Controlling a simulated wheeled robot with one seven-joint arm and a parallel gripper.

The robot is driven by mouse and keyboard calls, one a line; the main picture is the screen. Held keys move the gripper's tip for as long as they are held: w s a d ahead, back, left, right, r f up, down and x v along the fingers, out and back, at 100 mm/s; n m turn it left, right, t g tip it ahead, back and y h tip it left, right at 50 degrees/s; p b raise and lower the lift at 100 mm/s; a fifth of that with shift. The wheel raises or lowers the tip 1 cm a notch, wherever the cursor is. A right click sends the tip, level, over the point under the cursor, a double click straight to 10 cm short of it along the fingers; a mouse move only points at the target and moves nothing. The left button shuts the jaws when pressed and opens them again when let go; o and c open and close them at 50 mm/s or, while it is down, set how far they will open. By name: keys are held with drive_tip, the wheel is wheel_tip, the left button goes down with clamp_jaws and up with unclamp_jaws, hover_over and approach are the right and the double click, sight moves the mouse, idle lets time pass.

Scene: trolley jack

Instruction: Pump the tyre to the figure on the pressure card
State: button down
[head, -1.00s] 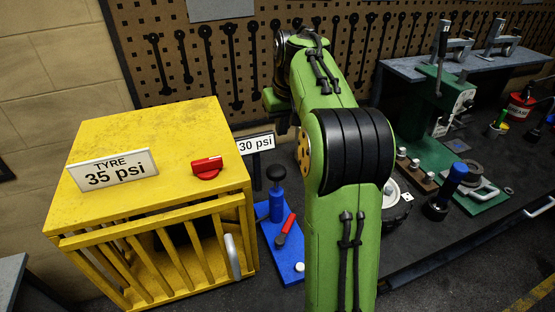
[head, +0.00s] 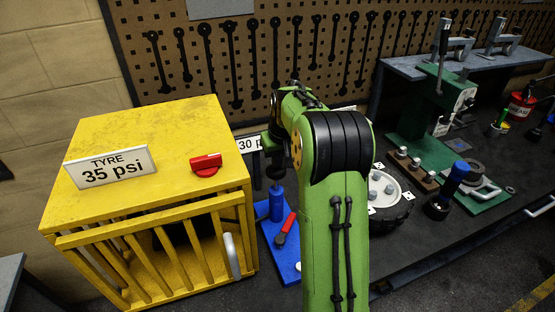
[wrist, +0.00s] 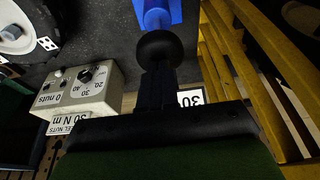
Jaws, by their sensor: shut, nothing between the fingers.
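The pressure card (head: 110,167) on top of the yellow cage (head: 180,120) reads "TYRE 35 psi". A dark round shape, perhaps the tyre, shows behind the bars (head: 178,236). The blue pump (head: 277,208) stands on a blue base right of the cage, with a black ball-topped handle (head: 276,187) and a red lever (head: 285,228). A "30 psi" plate (head: 246,145) behind it is partly covered by my arm. My gripper (head: 272,165) is shut and empty, pointing down just above the ball. In the wrist view, its black fingers (wrist: 158,85) overlap the ball (wrist: 160,48); contact is unclear.
A red knob (head: 206,165) sits on the cage top, and a grey handle (head: 232,255) is on its barred front. A wheel (head: 388,192) lies right of my arm. The wrist view shows a dial box (wrist: 80,88) beside the fingers. A green press (head: 440,100) stands farther right.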

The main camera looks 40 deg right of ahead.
sight(279, 171)
drive_tip(key=shift+f, duration=0.15)
wheel_tip(279, 171, down, 5)
drive_tip(key=b, duration=0.3)
drive_tip(key=shift+b, duration=0.4)
drive_tip(key=shift+s+a, duration=0.1)
drive_tip(key=shift+s, duration=0.15)
drive_tip(key=shift+f, duration=0.15)
drive_tip(key=r+p, duration=0.1)
drive_tip(key=r, duration=0.1)
drive_tip(key=r+p, duration=0.1)
drive_tip(key=r, duration=0.1)
drive_tip(key=r+p, duration=0.2)
drive_tip(key=shift+w, duration=0.25)
drive_tip(key=v, duration=0.9)
drive_tip(key=shift+s, duration=0.15)
